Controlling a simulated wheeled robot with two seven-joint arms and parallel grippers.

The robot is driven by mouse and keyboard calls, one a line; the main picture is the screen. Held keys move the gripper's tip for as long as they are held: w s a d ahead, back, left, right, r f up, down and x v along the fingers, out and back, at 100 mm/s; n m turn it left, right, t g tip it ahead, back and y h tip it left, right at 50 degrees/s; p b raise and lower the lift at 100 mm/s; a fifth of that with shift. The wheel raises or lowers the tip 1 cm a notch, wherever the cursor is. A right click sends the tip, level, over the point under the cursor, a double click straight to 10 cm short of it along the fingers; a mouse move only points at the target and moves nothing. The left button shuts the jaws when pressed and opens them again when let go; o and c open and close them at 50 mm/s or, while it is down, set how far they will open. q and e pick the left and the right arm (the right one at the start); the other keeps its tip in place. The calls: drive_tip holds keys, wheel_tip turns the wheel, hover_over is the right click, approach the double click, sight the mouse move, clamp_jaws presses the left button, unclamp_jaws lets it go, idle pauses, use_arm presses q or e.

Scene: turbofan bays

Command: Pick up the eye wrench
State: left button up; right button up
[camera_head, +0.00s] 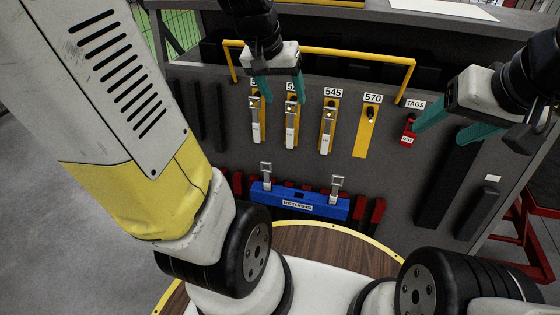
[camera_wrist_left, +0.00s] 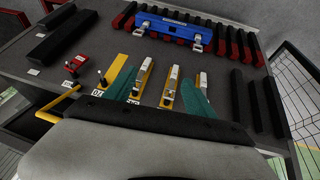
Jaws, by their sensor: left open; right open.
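Three silver wrench-like tools hang on yellow plates on the grey panel: a left one (camera_head: 256,118), a middle one (camera_head: 291,122) and one under label 545 (camera_head: 328,128). I cannot tell which is the eye wrench. My left gripper (camera_head: 281,92) is open and empty in front of the left and middle plates, its teal fingers partly covering their labels. In the left wrist view, the middle tool (camera_wrist_left: 170,88) and the 545 tool (camera_wrist_left: 144,80) show between the fingers. My right gripper (camera_head: 447,124) is open and empty near the red tags holder (camera_head: 408,132).
The yellow plate under 570 (camera_head: 362,132) has a dark peg and no silver tool. A blue returns rack (camera_head: 300,201) with two silver clips sits below. A yellow rail (camera_head: 345,53) runs above the plates. A round wooden top (camera_head: 325,240) is in front.

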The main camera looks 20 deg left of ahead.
use_arm(q)
drive_tip(key=w+a+f+g, duration=0.1)
drive_tip(key=w+a+f, duration=0.1)
drive_tip(key=w+f, duration=0.4)
drive_tip(key=w+a+f+g, duration=0.1)
drive_tip(key=w+a+f, duration=0.2)
drive_tip(key=f, duration=0.5)
drive_tip(key=g+y, duration=0.1)
hover_over(263, 162)
drive_tip(key=d, duration=0.4)
wheel_tip(263, 162, down, 8)
drive_tip(key=shift+g+y, duration=0.4)
drive_tip(key=shift+g, duration=0.2)
drive_tip(key=a+f, duration=0.1)
drive_tip(key=f, duration=0.3)
drive_tip(key=a+f, duration=0.1)
drive_tip(key=f, duration=0.2)
drive_tip(key=a+f, duration=0.1)
drive_tip(key=f, duration=0.3)
drive_tip(key=shift+a+f, duration=0.3)
drive_tip(key=shift+f, duration=0.05)
drive_tip(key=shift+a+f, duration=0.1)
drive_tip(key=shift+f, duration=0.25)
drive_tip(key=f, duration=0.5)
drive_tip(key=d+f, duration=0.1)
drive_tip(key=f, duration=0.2)
drive_tip(key=shift+w, duration=0.1)
clamp_jaws()
